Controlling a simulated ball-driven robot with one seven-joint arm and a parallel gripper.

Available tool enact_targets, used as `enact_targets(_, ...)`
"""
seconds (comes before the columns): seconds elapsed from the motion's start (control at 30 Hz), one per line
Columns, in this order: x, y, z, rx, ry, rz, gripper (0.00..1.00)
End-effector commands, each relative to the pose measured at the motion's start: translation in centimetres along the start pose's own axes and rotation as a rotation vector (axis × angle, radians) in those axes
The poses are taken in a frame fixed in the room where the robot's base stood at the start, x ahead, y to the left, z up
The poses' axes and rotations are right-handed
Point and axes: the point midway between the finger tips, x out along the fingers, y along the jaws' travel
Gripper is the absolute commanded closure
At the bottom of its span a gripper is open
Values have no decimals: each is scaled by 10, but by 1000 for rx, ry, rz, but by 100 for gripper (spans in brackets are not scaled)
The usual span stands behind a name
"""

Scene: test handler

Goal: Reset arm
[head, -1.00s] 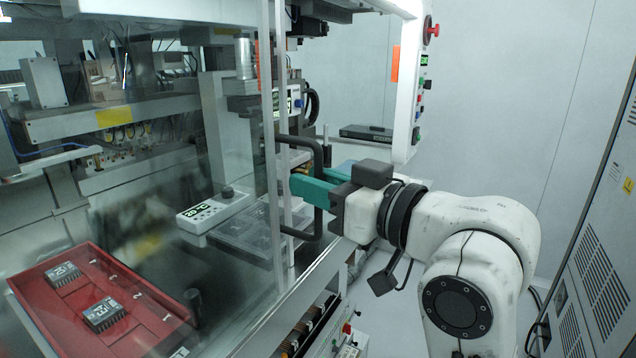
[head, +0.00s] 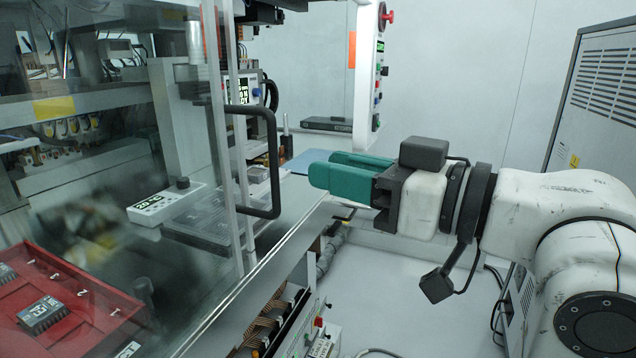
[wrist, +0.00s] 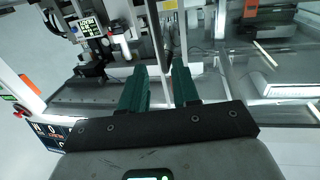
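My gripper (head: 335,168) has teal fingers and points left toward the glass-fronted machine. In the head view its fingertips are to the right of the black door handle (head: 272,160), apart from it. In the wrist view my gripper (wrist: 160,88) shows its two teal fingers spread with a gap between them and nothing held. My white arm reaches in from the right of the head view.
The glass door (head: 120,215) covers the machine's left side; behind it are a red tray (head: 85,312) with black chips and a white display unit (head: 165,203). A control panel (head: 376,75) with a red button hangs above. A grey cabinet (head: 600,100) stands at right.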

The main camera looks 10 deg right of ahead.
Motion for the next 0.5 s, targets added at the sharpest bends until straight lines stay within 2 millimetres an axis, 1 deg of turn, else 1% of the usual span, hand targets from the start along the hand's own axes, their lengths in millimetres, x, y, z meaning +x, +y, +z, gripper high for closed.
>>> enact_targets(0.03,-3,0,3,-1,1,1,69)
enact_targets(0.2,-8,0,1,-2,0,1,69)
enact_targets(0.5,-8,0,0,0,-1,1,69)
